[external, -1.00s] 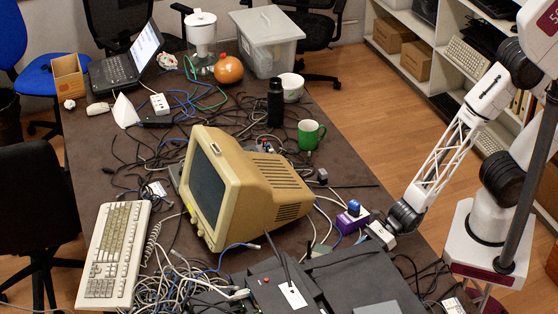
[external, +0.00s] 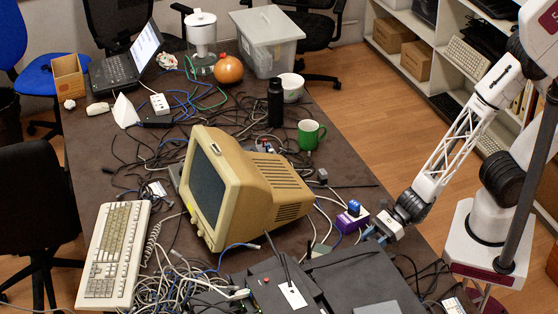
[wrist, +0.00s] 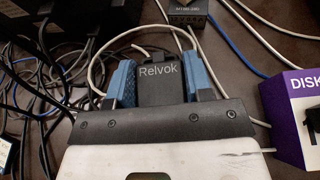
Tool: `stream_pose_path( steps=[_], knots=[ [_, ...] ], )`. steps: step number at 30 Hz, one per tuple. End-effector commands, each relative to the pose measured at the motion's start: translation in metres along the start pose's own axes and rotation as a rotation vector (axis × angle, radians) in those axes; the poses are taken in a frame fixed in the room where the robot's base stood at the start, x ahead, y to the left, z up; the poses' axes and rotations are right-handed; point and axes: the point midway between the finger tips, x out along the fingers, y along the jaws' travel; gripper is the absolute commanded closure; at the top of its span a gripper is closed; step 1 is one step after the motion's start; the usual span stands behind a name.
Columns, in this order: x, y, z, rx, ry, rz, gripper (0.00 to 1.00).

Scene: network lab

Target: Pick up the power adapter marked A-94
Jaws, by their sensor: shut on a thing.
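A black block marked "Relvok" (wrist: 162,78), which looks like a power adapter, sits between the two blue fingers of my gripper (wrist: 161,80) in the wrist view. The fingers are shut on its sides. No A-94 mark is readable on the face I see. In the external view my gripper (external: 374,236) is low over the right side of the table, beside the purple box; the held block is too small to make out there. A second dark block with small print (wrist: 188,10), possibly another adapter, lies beyond the fingers; its print is not clearly readable.
A purple box marked "DISK" (wrist: 290,118) stands close at the right of my gripper. Cables (wrist: 265,35) lie around. The beige monitor (external: 245,190) and dark flat equipment (external: 350,275) are to the left and front. A green mug (external: 309,135) stands farther back.

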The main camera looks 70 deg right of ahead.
Motion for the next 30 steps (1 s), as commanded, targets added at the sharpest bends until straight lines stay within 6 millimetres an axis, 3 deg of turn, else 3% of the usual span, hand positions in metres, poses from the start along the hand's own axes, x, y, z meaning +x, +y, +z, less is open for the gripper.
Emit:
stream_pose_path(
  steps=[15,21,30],
  knots=[
    [-0.098,0.024,-0.029,0.000,-0.002,-0.001,0.81],
    [-0.119,0.029,-0.036,-0.001,-0.002,-0.001,0.81],
    [-0.128,0.032,-0.039,0.000,-0.001,0.000,0.81]
  ],
)
